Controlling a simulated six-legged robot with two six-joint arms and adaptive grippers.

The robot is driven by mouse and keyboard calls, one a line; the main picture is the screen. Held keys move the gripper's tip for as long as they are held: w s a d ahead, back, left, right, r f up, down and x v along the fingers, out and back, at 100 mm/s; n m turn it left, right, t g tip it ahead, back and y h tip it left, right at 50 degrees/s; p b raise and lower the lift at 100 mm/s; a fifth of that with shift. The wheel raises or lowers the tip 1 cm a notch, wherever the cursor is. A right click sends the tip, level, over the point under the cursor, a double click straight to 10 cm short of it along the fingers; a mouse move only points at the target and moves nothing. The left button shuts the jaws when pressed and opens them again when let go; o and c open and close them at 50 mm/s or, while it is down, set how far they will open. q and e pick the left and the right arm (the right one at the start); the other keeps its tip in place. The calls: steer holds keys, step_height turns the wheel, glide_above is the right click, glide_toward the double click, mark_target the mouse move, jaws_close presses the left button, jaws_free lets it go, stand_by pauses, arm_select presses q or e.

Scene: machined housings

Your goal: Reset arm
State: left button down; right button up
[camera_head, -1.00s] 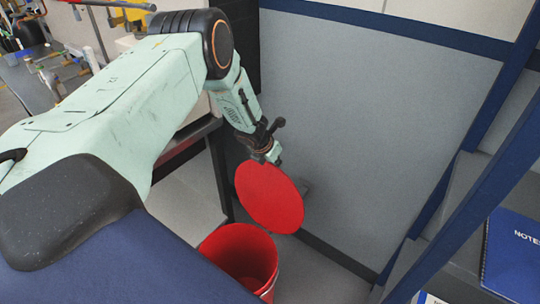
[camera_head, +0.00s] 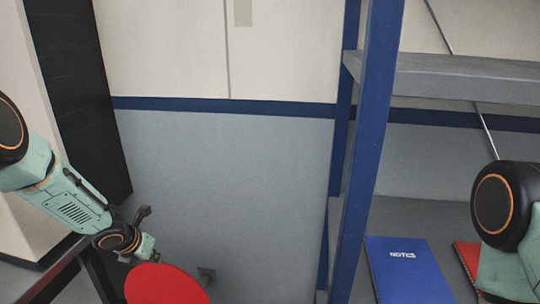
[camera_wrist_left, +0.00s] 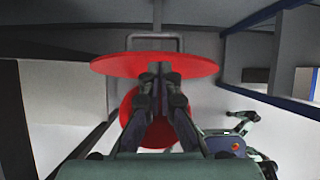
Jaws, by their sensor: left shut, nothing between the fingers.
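My left gripper (camera_head: 146,247) is at the lower left of the head view, just above a round red lid (camera_head: 165,286). In the left wrist view, its fingers (camera_wrist_left: 160,78) are together in front of the lid (camera_wrist_left: 108,64), with nothing held between them. The lid stands raised above the red bin (camera_wrist_left: 158,133), which shows partly behind the fingers. Whether the fingers touch the lid cannot be told. My right arm's joint shows at the right edge of the head view; its gripper is out of view.
A blue-framed shelf (camera_head: 372,130) stands at the right. A blue notebook (camera_head: 408,270) and a red notebook (camera_head: 468,262) lie on its lower board. A grey and white wall (camera_head: 225,180) is behind. A dark-edged table is at the lower left.

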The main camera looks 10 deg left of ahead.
arm_select(q)
steer(key=s+d+f+n+h+b, duration=0.1)
steer(key=s+d+f+n, duration=0.3)
steer(key=s+d+n, duration=0.7)
steer(key=s+d+f+n+h+b, duration=0.1)
steer(key=s+d+f+n+b, duration=0.2)
steer(key=n, duration=1.3)
steer(key=s+d+f+n+g+y+b, duration=0.1)
steer(key=s+f+n+g+b, duration=0.1)
steer(key=s, duration=1)
steer(key=s+d+f+n+g+y+b, duration=0.1)
steer(key=s+f+n+g+b, duration=0.1)
steer(key=s+f+n, duration=0.5)
steer(key=s+f+g, duration=0.1)
steer(key=s, duration=0.5)
steer(key=shift+s+d+g, duration=0.25)
steer(key=shift+d+g, duration=0.1)
steer(key=shift+g, duration=0.05)
steer(key=shift+s, duration=0.1)
